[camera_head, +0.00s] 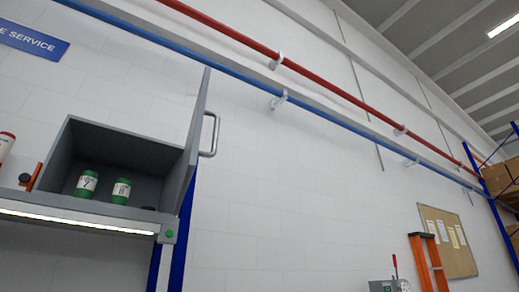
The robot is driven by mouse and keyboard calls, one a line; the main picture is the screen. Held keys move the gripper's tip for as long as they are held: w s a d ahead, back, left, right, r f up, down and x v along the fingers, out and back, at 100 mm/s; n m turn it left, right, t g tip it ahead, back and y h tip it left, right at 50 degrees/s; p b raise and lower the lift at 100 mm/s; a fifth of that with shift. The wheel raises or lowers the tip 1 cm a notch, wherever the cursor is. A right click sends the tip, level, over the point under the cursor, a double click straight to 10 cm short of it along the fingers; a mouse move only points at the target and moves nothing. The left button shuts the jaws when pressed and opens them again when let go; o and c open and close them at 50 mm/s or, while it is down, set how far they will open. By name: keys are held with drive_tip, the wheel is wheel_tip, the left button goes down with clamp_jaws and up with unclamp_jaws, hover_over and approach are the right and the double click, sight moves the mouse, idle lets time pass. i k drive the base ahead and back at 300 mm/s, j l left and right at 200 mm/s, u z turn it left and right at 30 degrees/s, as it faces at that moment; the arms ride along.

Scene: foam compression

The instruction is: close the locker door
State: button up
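The grey locker (125,145) sits on a shelf at the left, its front open toward me. Its grey door (196,135) is hinged at the right side and stands wide open, seen nearly edge-on. A metal bar handle (214,134) sticks out from the door's right face. Two green containers with white labels stand inside the locker, a left one (87,184) and a right one (121,191). My gripper is not in view.
The shelf (75,205) has a lit strip along its front edge and blue posts. An orange ladder (428,262) leans at the right.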

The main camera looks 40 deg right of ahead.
sight(196, 154)
drive_tip(key=i+l+z, duration=0.25)
drive_tip(key=l+z, duration=0.15)
drive_tip(key=i+l+z, duration=0.35)
drive_tip(key=l, duration=0.15)
drive_tip(key=k+l, duration=0.05)
